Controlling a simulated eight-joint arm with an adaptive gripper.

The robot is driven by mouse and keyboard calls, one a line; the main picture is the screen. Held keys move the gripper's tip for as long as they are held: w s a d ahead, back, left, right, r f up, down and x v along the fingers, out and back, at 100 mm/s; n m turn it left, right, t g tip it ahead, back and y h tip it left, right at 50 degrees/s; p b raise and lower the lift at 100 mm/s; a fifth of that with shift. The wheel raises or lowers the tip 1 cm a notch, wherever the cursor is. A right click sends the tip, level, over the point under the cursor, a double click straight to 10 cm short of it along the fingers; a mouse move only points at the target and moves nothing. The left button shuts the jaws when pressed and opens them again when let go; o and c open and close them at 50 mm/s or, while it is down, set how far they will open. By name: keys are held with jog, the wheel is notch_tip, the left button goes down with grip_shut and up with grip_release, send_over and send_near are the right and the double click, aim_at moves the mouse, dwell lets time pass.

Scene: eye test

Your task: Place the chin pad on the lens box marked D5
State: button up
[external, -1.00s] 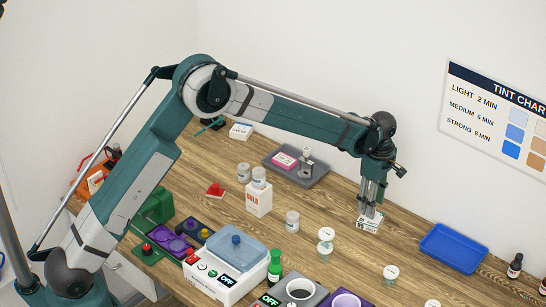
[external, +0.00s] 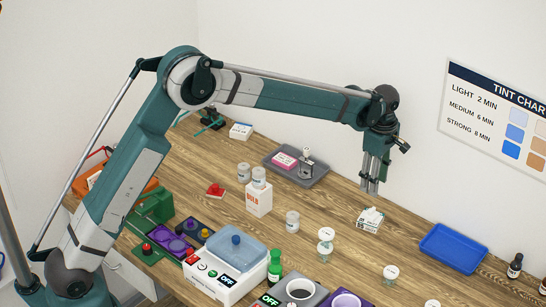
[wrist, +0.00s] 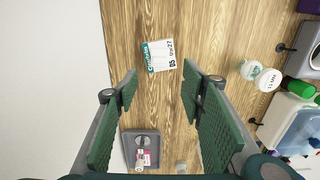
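The lens box (external: 368,222) is small and white with dark print and lies on the wooden table below my gripper. In the wrist view the lens box (wrist: 159,56) shows a teal stripe and the marking D5. Something white seems to rise at its back edge in the external view; I cannot tell if this is the chin pad, and I cannot make out a chin pad elsewhere for sure. My gripper (external: 370,188) hangs above the box, clear of it. In the wrist view its fingers (wrist: 160,88) are wide apart with nothing between them.
A blue tray (external: 427,262) lies right of the box. A grey tray (external: 318,178) with a pink pack (external: 284,160) and a metal piece stands at the back. Jars, a white machine (external: 222,285) and a green bottle (external: 275,267) stand in front. Table around the box is clear.

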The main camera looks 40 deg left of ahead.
dwell(0.4)
jog(key=s+a+r+m+t, duration=0.3)
jog(key=s+a+r+m, duration=0.5)
jog(key=s+a+r, duration=1.25)
jog(key=s+a+f+m+t, duration=0.1)
jog(key=s+a+m, duration=0.2)
jog(key=s, duration=0.7)
jog(key=s+a+f+m+t, duration=0.1)
jog(key=s+a+f+m, duration=0.1)
jog(key=s, duration=0.9)
jog(key=s+a+f+m+t, duration=0.1)
jog(key=s+a+m, duration=0.4)
jog(key=s, duration=0.5)
jog(key=shift+s+a+f+t, duration=0.2)
jog(key=shift+s+a+t, duration=0.1)
jog(key=shift+t, duration=0.3)
